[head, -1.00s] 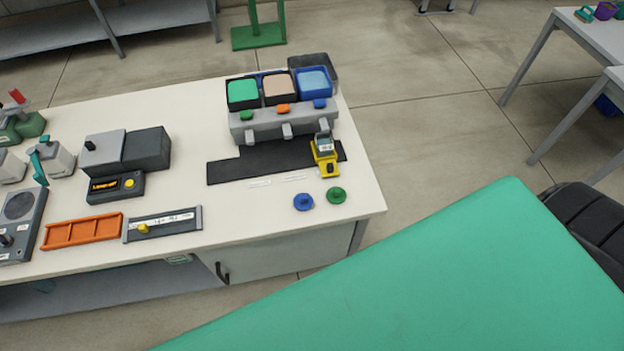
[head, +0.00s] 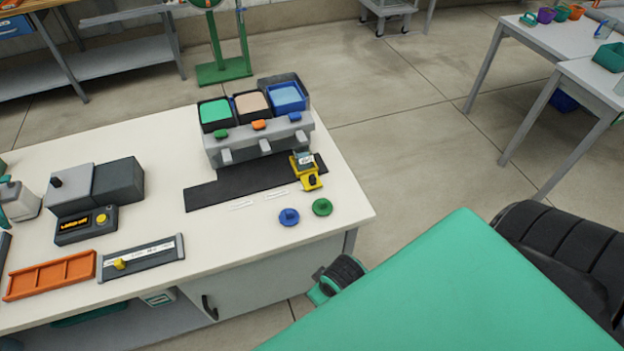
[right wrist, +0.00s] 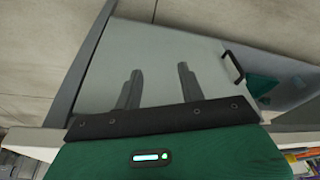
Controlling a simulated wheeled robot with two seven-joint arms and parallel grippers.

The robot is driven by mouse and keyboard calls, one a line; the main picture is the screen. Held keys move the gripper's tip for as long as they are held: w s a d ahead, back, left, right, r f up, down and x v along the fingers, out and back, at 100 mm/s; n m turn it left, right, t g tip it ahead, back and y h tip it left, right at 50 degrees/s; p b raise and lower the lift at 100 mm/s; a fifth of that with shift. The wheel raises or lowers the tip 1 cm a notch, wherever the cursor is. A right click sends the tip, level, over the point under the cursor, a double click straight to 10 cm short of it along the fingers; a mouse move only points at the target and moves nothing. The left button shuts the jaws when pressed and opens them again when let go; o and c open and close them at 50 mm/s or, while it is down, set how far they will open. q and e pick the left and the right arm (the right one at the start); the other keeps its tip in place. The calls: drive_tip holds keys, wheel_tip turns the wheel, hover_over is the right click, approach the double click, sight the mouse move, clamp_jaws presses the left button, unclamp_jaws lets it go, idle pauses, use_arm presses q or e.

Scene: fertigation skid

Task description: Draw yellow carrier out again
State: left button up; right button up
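The yellow carrier (head: 306,171) sits at the right end of the dark strip (head: 235,184) on the white bench, below the rightmost bay of a grey dosing unit (head: 262,143). It holds a small clear and grey cup-like part with a white label. My right gripper (right wrist: 160,84) shows in the right wrist view with its two fingers apart and nothing between them. It faces the grey cabinet front and is away from the carrier. My left gripper is in neither view now.
A blue knob (head: 289,217) and a green knob (head: 322,207) lie in front of the carrier. Green, beige and blue hoppers top the unit. An orange rack (head: 50,276) and a slider gauge (head: 140,258) lie at left.

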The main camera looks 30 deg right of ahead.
drive_tip(key=w+a+r+y+b, duration=0.1)
drive_tip(key=w+a+r, duration=0.1)
drive_tip(key=w+r, duration=0.45)
drive_tip(key=m+g+h, duration=0.2)
drive_tip(key=m+g, duration=0.1)
drive_tip(key=m, duration=0.2)
approach(313, 176)
wheel_tip(313, 176, down, 9)
drive_tip(key=shift+w+f+p, duration=0.1)
drive_tip(key=shift+p, duration=0.5)
clamp_jaws()
